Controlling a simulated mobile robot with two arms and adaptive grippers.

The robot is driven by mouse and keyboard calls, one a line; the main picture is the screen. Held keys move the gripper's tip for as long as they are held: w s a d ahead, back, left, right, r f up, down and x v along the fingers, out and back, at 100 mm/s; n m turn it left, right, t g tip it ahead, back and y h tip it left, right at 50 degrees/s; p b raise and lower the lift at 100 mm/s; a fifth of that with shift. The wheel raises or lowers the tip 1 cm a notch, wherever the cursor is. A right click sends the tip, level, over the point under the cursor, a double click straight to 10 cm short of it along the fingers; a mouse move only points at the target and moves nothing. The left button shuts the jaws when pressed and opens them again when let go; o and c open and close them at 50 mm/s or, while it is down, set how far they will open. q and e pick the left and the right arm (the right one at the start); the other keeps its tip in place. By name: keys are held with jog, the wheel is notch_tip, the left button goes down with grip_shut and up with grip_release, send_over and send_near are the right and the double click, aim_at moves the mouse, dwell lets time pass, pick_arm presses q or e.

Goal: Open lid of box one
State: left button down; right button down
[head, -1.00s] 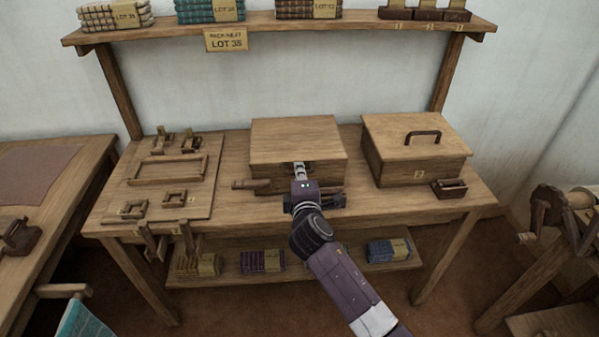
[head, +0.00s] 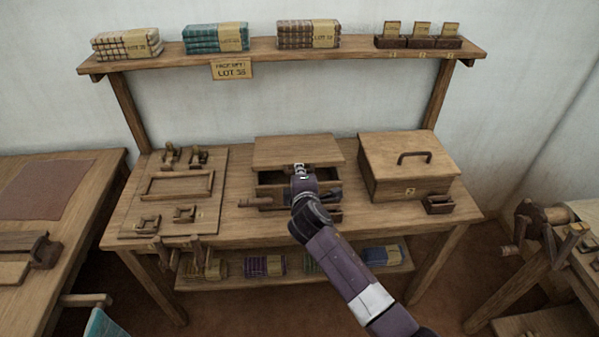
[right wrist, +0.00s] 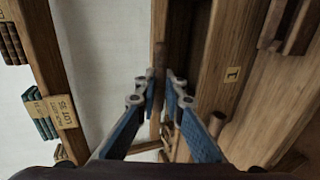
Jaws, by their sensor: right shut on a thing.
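Box one (head: 325,188) stands in the middle of the table. Its wooden lid (head: 290,150) is tilted up at the front, and a dark gap shows between lid and box walls. My right gripper (head: 299,168) is at the lid's front edge, shut on the lid. In the right wrist view the fingers (right wrist: 161,88) are on either side of the lid's narrow edge (right wrist: 158,60). The box front there carries a tag marked 1 (right wrist: 232,75). My forearm and hand hide part of the box front. My left gripper is not in view.
A second lidded box (head: 405,170) with a dark handle stands to the right, a small wooden block (head: 438,204) before it. A board with wooden frames (head: 178,190) lies to the left.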

jog(key=w+r+p, duration=0.1)
jog(key=r, duration=0.1)
jog(key=w+r+p, duration=0.1)
jog(key=r+p, duration=0.1)
jog(key=r, duration=0.1)
jog(key=w+r+p, duration=0.1)
jog(key=r, duration=0.1)
jog(key=shift+w+r, duration=0.25)
jog(key=shift+r, duration=0.05)
jog(key=shift+w+r+p, duration=0.6)
jog(key=shift+r+p, duration=0.05)
jog(key=shift+r, duration=0.1)
jog(key=c, duration=2)
grip_release()
jog(key=shift+s, duration=0.15)
jog(key=shift+c, duration=0.2)
jog(key=shift+s+f, duration=0.1)
jog(key=shift+f, duration=0.05)
jog(key=v, duration=1.2)
